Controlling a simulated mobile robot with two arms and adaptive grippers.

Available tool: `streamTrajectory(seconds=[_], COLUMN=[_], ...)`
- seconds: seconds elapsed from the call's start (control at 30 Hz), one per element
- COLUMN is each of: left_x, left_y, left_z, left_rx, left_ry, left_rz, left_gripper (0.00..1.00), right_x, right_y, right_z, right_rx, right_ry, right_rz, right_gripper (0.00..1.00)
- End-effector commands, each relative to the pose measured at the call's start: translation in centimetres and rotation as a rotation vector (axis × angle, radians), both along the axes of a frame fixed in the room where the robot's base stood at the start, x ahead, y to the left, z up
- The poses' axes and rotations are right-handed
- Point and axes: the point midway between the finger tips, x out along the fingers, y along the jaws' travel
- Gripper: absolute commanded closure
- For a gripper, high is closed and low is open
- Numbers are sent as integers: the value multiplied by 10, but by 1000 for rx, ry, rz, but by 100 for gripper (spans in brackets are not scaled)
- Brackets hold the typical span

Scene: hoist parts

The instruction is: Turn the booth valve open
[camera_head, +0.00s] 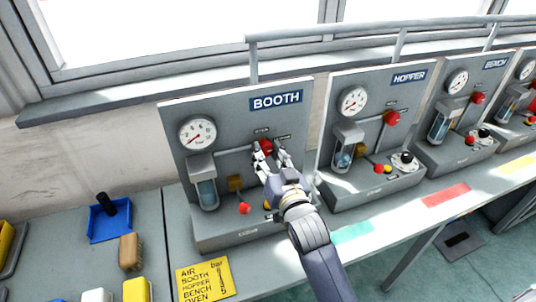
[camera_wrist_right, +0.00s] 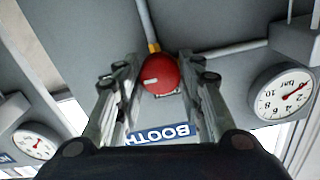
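The booth valve is a round red knob (camera_head: 266,146) on the grey panel under the BOOTH sign (camera_head: 276,101). In the right wrist view the knob (camera_wrist_right: 160,74) shows face-on with a short white mark, and that view is upside down. My right gripper (camera_head: 270,153) is at the knob and partly covers it in the head view. Its two fingers stand apart on either side of the knob, with gaps visible in the wrist view. I cannot tell how deep the knob sits between them. The booth gauge (camera_head: 198,133) has its needle at lower left. My left gripper is not in view.
Below the knob are a small red ball handle (camera_head: 244,208) and a glass bowl (camera_head: 207,193). The HOPPER panel (camera_head: 327,120) stands close on the right, with its own red knob (camera_head: 391,118). A blue tray (camera_head: 109,220), a brush (camera_head: 130,252) and a yellow card (camera_head: 205,279) lie at left.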

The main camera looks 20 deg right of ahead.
Motion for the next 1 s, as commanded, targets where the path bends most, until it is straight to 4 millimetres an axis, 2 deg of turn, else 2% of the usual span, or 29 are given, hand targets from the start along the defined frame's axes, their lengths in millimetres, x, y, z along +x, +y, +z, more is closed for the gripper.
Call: streamTrajectory(seconds=[0.47,1.0], left_x=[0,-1], left_y=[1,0], left_z=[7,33], left_rx=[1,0], left_ry=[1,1], left_rz=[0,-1], left_gripper=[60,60], right_x=[0,0], right_y=[0,0], right_z=[1,2], right_rx=[-79,-538], right_ry=[-2,-18], right_rz=[0,1], right_gripper=[88,88])
